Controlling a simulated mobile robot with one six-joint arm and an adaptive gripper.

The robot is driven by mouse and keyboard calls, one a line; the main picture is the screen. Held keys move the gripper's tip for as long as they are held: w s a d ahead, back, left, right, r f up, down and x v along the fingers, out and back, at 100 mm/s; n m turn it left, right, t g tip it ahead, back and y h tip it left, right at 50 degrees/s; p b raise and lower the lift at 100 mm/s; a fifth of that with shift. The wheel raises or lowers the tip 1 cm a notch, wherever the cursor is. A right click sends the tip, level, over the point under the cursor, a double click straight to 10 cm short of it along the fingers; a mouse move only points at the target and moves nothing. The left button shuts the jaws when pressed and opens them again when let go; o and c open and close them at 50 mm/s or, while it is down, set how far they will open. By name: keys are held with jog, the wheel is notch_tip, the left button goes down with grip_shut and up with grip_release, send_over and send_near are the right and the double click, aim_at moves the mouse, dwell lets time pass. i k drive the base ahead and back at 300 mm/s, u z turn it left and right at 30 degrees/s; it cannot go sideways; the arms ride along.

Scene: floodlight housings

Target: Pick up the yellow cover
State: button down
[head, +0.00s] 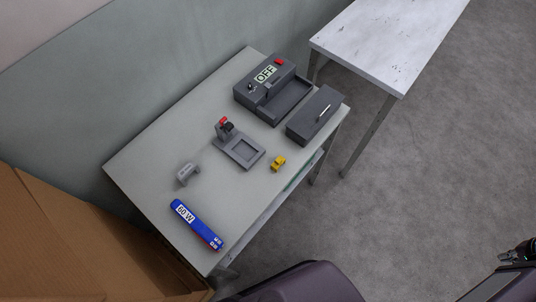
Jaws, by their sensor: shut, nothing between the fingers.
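The yellow cover (278,163) is a small yellow piece lying on the grey-white table (150,157), near its right long edge. It sits just right of a dark grey fixture with a square recess (242,152) and a red-tipped clamp. My gripper (507,257) shows only in part at the lower right edge of the head view, dark and with a small green light nearby. It is shut and empty, far from the cover and out over the floor side.
A blue 60 W box (195,224) and a small grey bracket (187,174) lie nearer. A white table (390,40) stands behind; cardboard (60,250) is at left.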

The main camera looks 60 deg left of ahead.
aim_at(279, 161)
jog(key=u, duration=5.15)
jog(key=i, duration=0.1)
jog(key=z, duration=3.1)
jog(key=k, duration=0.75)
jog(key=u, duration=0.25)
jog(key=i, duration=0.5)
jog(key=z, duration=0.05)
